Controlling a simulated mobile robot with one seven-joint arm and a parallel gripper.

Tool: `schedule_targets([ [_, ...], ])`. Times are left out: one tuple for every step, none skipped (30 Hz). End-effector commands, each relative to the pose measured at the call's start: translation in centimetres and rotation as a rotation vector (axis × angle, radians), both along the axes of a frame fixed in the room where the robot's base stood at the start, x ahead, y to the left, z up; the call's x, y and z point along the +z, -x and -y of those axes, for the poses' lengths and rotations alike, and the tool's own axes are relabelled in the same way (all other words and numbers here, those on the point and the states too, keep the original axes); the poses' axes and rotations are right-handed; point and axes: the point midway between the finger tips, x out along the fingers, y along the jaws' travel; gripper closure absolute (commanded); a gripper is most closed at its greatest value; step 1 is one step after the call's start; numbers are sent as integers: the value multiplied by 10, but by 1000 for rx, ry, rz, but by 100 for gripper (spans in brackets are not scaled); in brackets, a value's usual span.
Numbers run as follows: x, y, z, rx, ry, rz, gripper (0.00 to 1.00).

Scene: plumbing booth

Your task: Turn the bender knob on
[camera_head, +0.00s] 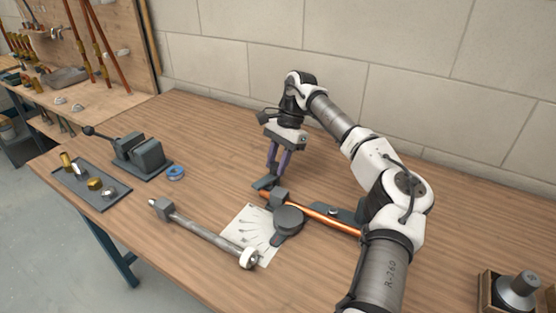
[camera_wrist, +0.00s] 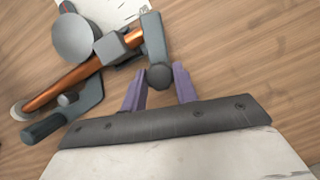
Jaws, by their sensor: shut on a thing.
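The bender is a grey tool with a round disc (camera_head: 288,220) and a square block (camera_head: 275,197), lying on the wooden bench. A copper pipe (camera_head: 325,218) runs through it; the pipe also shows in the wrist view (camera_wrist: 70,83). The bender knob (camera_wrist: 159,77) is a dark round end on a grey arm (camera_wrist: 154,38) beside the block. My gripper (camera_wrist: 158,72) has its two purple fingers on either side of the knob, shut on it. In the head view my gripper (camera_head: 273,174) points down at the bender's far end, and its fingers partly hide the knob.
A sheet with drawings (camera_head: 248,232) lies under the disc, and a long grey bar tool (camera_head: 205,234) lies in front. A vise (camera_head: 140,155), blue tape roll (camera_head: 175,173) and fittings tray (camera_head: 112,190) are at left. The bench behind my gripper is clear up to the wall.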

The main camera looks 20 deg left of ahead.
Motion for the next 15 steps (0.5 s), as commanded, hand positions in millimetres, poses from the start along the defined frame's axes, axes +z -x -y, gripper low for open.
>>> schedule_targets([
  [3,-1,0,33,3,0,100],
  [2,-1,0,55,1,0,100],
  [2,-1,0,83,2,0,100],
  [2,-1,0,103,2,0,100],
  [2,-1,0,121,3,0,100],
  [2,-2,0,144,3,1,100],
  [2,-2,0,160,3,1,100],
  [2,-2,0,175,3,1,100],
  [2,-2,0,194,3,2,100],
  [1,-2,-1,207,3,2,100],
  [1,-2,-1,218,2,1,100],
  [1,-2,0,231,2,1,100],
  [1,-2,0,240,2,1,100],
  [1,-2,0,247,2,1,100],
  [1,-2,0,256,2,2,100],
])
